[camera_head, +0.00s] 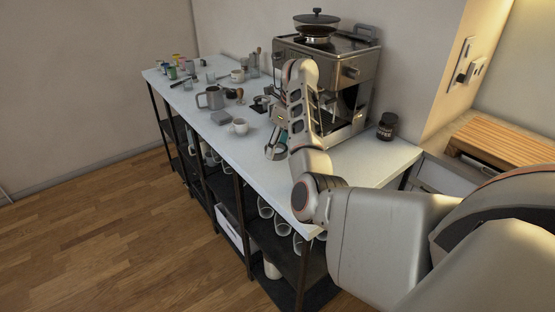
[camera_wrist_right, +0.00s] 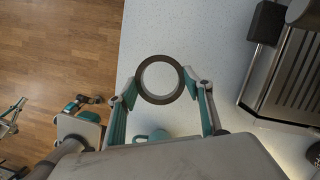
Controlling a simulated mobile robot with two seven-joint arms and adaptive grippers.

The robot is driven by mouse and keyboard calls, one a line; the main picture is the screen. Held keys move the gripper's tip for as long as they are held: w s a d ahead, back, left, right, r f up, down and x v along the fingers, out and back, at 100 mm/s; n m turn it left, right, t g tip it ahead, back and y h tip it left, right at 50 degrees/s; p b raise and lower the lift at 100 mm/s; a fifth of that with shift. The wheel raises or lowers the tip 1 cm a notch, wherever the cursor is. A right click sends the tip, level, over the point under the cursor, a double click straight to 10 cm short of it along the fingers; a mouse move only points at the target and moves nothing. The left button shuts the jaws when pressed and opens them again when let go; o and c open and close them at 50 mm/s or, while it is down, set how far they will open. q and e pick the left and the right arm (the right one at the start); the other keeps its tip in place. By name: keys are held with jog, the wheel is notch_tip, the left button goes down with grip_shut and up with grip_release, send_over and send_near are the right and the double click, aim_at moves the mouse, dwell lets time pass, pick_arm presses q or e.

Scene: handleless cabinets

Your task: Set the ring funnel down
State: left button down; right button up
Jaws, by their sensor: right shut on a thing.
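The ring funnel (camera_wrist_right: 160,58) is a dark ring with a pale opening, seen from above in the right wrist view. My right gripper (camera_wrist_right: 160,88) is shut on it, one finger on each side of the ring. The white countertop (camera_wrist_right: 215,40) lies below it; I cannot tell whether the ring touches it. In the head view my right gripper (camera_head: 276,147) is low over the counter in front of the coffee machine, partly hidden by my arm. My left gripper is not in the head view; teal and grey parts at the wrist view's left edge may belong to it.
The coffee machine (camera_head: 335,75) stands to the right of my gripper. A white cup (camera_head: 239,126), a steel pitcher (camera_head: 211,98) and a grey block (camera_head: 221,117) stand to its left. A dark jar (camera_head: 387,126) is at the right end. The front strip of countertop is clear.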

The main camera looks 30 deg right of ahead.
aim_at(275, 167)
notch_tip(275, 167, down, 5)
jog(key=shift+r, duration=0.15)
jog(key=shift+f, duration=0.3)
pick_arm(q)
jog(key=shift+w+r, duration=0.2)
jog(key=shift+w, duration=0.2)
jog(key=shift+b, duration=0.3)
pick_arm(e)
jog(key=shift+f, duration=0.1)
jog(key=shift+f, duration=0.15)
jog(key=o, duration=1)
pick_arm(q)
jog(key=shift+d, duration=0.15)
